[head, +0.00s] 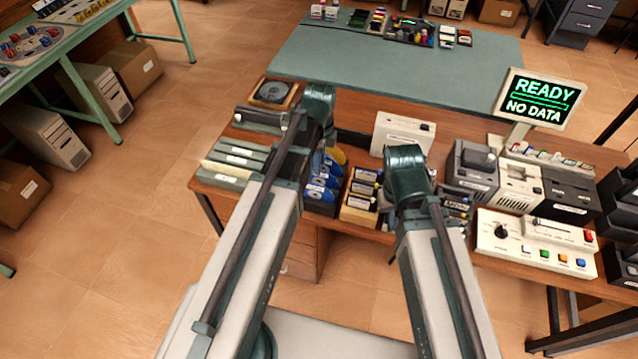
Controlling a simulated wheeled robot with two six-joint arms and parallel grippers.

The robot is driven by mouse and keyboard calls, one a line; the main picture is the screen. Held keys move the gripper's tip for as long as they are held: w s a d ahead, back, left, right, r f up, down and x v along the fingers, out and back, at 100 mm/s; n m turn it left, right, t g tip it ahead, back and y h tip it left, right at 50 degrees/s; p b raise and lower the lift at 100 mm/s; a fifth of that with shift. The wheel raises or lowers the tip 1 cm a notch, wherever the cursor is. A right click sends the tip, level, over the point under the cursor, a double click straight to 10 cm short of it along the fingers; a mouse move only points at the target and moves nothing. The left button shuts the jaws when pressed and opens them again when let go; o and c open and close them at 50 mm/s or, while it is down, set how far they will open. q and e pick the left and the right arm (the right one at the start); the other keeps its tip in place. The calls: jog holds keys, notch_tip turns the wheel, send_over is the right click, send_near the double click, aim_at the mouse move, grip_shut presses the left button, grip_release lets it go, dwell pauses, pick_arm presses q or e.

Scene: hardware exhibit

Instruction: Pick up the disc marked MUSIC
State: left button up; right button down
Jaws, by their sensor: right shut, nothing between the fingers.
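Several blue-and-white discs (322,186) stand in a dark rack on the wooden desk, partly hidden behind my left arm. Their lettering is too small to read, so I cannot tell which is marked MUSIC. A dark round disc-like piece (271,92) lies in a square tray at the desk's back left. My left arm reaches over the desk left of the rack, and its gripper is hidden behind its own links. My right gripper (393,243) shows only as a dark part behind my right arm, near the desk's front edge. It is shut and empty, apart from the discs.
Grey cases (238,158) lie left of the discs, and a box of cartridges (360,195) stands right of them. A control panel (537,245), drives (517,187) and a sign (538,99) reading READY NO DATA crowd the right. The green mat (390,70) is mostly clear.

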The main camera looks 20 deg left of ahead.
aim_at(319, 181)
pick_arm(q)
notch_tip(319, 181, down, 4)
jog(key=b, duration=0.3)
jog(key=shift+f+b, duration=0.25)
jog(key=shift+b, duration=0.05)
jog(key=shift+r, duration=0.1)
grip_shut()
dwell(0.9)
